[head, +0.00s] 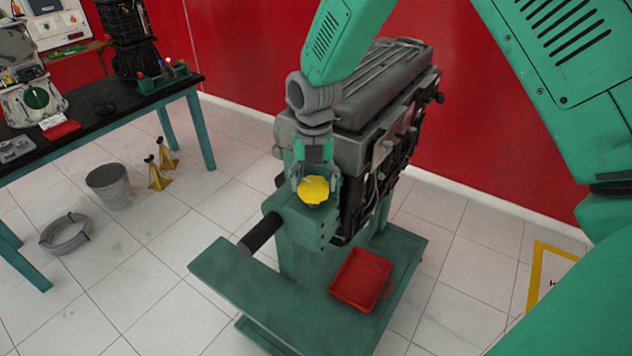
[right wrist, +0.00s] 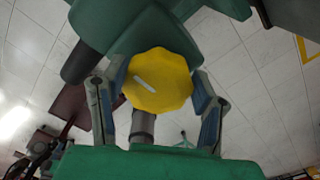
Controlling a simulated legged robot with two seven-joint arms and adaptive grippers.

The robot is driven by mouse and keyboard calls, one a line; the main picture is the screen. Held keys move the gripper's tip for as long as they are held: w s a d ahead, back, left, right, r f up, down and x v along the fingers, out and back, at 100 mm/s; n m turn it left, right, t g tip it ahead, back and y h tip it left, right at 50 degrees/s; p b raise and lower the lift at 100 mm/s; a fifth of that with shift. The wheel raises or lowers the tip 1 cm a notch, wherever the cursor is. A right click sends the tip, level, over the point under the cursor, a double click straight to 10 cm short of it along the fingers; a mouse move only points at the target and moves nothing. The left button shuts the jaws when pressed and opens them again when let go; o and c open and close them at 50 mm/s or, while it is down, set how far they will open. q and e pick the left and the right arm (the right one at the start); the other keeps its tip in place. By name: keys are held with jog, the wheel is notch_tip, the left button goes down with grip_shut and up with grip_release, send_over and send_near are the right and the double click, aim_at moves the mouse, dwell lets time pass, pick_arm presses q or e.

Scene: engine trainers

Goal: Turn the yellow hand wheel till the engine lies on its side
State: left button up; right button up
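The yellow hand wheel (head: 313,190) sits on top of the green gearbox of the engine stand (head: 300,222). It also shows in the right wrist view (right wrist: 158,82), with a pale mark slanting down to the right. My right gripper (head: 316,182) points down over it, one finger on each side. In the right wrist view the finger pads (right wrist: 162,88) lie against the wheel's left and right edges, so it looks shut on it. The engine (head: 385,100) is upright on the stand, its grey ribbed cover on top, partly hidden by my right arm. My left gripper is not in view.
A red tray (head: 361,279) lies on the stand's green base (head: 285,312). A dark bar (head: 262,232) sticks out from the gearbox. A workbench (head: 100,118), bucket (head: 110,187), yellow jack stands (head: 160,170) and hose coil (head: 66,233) are at left. A red wall stands behind.

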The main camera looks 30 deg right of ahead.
jog(key=shift+s+a, duration=0.2)
jog(key=shift+a, duration=0.25)
jog(key=shift+s+d, duration=0.15)
jog(key=shift+d, duration=0.15)
jog(key=shift+a+r+m, duration=0.1)
jog(key=shift+m, duration=0.2)
